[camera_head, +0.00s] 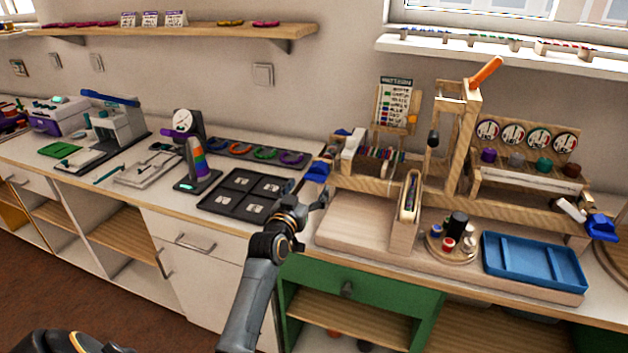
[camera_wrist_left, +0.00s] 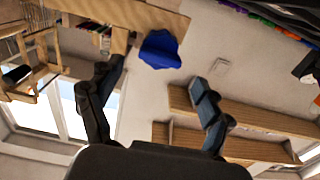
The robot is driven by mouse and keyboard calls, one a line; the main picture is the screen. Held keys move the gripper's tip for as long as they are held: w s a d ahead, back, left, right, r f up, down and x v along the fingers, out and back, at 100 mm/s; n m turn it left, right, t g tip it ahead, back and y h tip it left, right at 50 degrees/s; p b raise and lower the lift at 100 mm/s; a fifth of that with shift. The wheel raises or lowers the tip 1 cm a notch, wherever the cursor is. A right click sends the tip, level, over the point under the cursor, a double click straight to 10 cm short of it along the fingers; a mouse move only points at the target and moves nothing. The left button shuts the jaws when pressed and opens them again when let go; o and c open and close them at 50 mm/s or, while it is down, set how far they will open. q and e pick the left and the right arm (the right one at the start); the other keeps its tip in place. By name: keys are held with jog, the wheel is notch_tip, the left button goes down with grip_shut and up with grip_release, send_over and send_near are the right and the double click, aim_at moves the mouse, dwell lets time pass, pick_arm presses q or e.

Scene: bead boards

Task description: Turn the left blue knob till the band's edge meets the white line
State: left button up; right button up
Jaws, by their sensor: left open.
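The left blue knob (camera_head: 317,171) sticks out at the left end of the wooden bead stand (camera_head: 375,182). It also shows in the left wrist view (camera_wrist_left: 160,50), ahead of my fingers near the top middle. My left gripper (camera_head: 312,196) is just below and in front of the knob in the head view. It is open and empty; in the wrist view its two fingers (camera_wrist_left: 158,76) stand wide apart, with the knob lying beyond the gap. I cannot make out the band's edge or the white line. My right gripper is not in view.
A second blue knob (camera_head: 602,228) is at the stand's right end. A black tray of square cells (camera_head: 208,204) lies left of my gripper. A blue tray (camera_head: 530,262) and a round board of small pots (camera_head: 432,249) stand to the right. A green cabinet (camera_head: 400,298) is below.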

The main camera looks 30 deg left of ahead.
aim_at(313, 179)
pick_arm(q)
jog(key=shift+x, duration=2.25)
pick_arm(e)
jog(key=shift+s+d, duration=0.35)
pick_arm(q)
jog(key=c, duration=1.2)
jog(key=shift+o, duration=0.2)
